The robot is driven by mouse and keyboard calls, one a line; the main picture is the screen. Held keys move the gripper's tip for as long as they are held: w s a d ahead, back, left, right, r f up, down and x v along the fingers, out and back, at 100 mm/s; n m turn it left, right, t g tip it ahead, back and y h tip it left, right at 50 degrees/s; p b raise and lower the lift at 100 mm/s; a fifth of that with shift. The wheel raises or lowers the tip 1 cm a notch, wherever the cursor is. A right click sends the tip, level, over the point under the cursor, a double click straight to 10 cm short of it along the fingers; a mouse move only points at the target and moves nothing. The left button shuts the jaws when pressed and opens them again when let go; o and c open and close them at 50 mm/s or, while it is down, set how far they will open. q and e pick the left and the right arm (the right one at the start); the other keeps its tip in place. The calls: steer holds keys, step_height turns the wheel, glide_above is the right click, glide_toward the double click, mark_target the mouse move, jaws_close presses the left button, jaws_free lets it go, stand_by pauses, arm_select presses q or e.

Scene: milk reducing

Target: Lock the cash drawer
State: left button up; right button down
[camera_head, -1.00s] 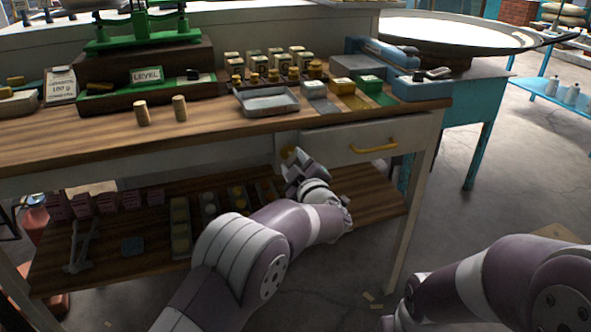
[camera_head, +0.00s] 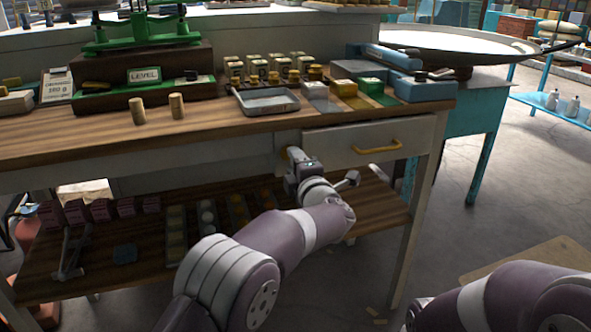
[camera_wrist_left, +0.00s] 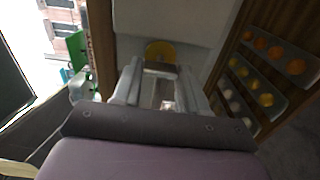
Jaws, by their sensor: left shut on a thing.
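The cash drawer (camera_head: 362,144) sits under the right end of the wooden counter. Its front looks flush with the frame, and it has a yellow handle (camera_head: 377,147). A round brass lock plate (camera_wrist_left: 160,50) is on the pale panel left of the drawer. My left gripper (camera_head: 297,158) is right at this plate. In the wrist view its fingers (camera_wrist_left: 160,70) are close together just in front of the brass. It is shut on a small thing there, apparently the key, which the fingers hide. My right arm shows at the lower right; its gripper is out of frame.
The counter carries a green scale (camera_head: 140,40), a grey tray (camera_head: 266,101), two wooden pegs and several small boxes. A lower shelf (camera_head: 110,275) with trays of round items lies beneath my left arm. Open floor (camera_head: 480,230) is at right.

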arm_select(q)
steer(key=shift+f, duration=0.1)
stand_by(0.3)
steer(key=o, duration=1.1)
steer(key=shift+c, duration=0.2)
steer(key=p+v, duration=0.2)
steer(key=v, duration=1)
steer(key=shift+s, duration=0.35)
steer(key=shift+d, duration=0.1)
